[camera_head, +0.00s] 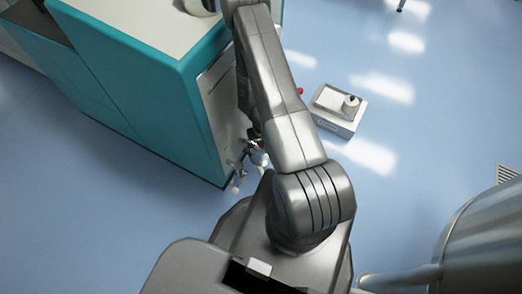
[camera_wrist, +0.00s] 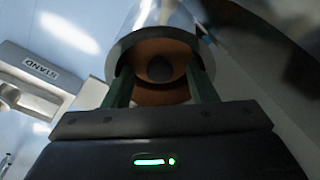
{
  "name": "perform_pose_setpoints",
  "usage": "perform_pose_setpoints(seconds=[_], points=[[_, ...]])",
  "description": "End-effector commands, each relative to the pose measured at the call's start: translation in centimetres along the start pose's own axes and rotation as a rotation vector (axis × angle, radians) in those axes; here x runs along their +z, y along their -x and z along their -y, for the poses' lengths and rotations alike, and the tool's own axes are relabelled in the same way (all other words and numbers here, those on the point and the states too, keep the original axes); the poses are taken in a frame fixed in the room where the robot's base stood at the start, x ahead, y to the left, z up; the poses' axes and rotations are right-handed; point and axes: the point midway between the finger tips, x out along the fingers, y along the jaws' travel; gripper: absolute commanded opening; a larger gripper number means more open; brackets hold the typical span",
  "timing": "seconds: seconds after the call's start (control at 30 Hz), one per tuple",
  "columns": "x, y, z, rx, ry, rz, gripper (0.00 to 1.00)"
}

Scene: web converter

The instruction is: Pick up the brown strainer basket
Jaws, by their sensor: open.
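The brown strainer basket (camera_wrist: 142,55) appears in the wrist view as a round brown shape with a dark round centre. A grey rim curves around its top, and a clear cylinder rises behind it. My gripper (camera_wrist: 160,84) is open, with one greenish finger on each side of the brown shape. I cannot tell whether either finger touches it. In the head view I cannot make out the basket, and my arm hides much of the area around the gripper.
A teal and white cabinet (camera_head: 205,115) stands left of my arm, with metal fittings (camera_head: 240,168) low on its side. A grey-white box (camera_head: 336,113) sits on the floor to the right. A large metal vessel (camera_head: 485,240) is at lower right. Blue floor between them is clear.

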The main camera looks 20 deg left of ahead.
Motion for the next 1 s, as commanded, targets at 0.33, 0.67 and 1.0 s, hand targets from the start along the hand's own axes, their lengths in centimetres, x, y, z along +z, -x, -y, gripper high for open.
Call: perform_pose_setpoints(seconds=[0.33,0.67,1.0], points=[[0.0,0.1,0.0,0.0,0.001,0.0,0.13],[0.0,0.1,0.0,0.0,0.001,0.0,0.0],[0.0,1.9,-0.3,0.0,0.002,-0.001,0.0]])
